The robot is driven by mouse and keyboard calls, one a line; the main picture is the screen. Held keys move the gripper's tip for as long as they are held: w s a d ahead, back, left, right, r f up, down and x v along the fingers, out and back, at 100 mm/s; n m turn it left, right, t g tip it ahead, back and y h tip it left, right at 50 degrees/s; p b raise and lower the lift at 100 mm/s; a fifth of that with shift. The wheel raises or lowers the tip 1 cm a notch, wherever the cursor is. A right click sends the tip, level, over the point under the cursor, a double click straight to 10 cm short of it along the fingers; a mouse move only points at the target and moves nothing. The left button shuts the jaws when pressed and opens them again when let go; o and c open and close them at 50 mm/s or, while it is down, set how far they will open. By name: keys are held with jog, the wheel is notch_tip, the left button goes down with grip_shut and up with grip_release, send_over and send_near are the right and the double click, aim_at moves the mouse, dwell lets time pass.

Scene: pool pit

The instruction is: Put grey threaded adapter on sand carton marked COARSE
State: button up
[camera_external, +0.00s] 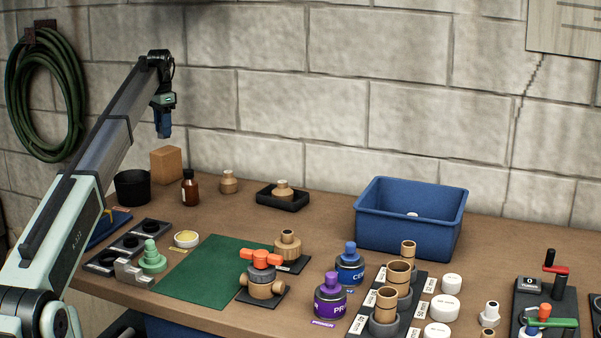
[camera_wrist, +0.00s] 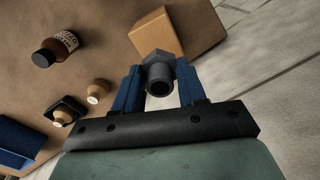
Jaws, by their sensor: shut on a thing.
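My gripper (camera_external: 164,130) hangs fingers down at the back left of the bench. In the wrist view its blue fingers are closed on a dark grey threaded adapter (camera_wrist: 159,74), with a hex collar and an open round end. The adapter cannot be made out in the external view. A plain sand-brown carton (camera_external: 166,164) stands on the bench below the gripper. In the wrist view the carton (camera_wrist: 157,36) shows just beyond the adapter, which overlaps its near edge. No COARSE marking is legible on its visible faces.
Close to the carton are a black cup (camera_external: 132,187) and a brown bottle (camera_external: 189,188). Two tan fittings stand farther right, one in a black tray (camera_external: 283,197). A blue bin (camera_external: 410,220) sits at the back. The wall rises behind the bench.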

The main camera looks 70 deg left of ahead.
aim_at(158, 137)
jog(key=shift+f, duration=1.95)
jog(key=shift+f, duration=0.1)
jog(key=o, duration=1)
jog(key=shift+o, duration=0.2)
notch_tip(158, 137, up, 12)
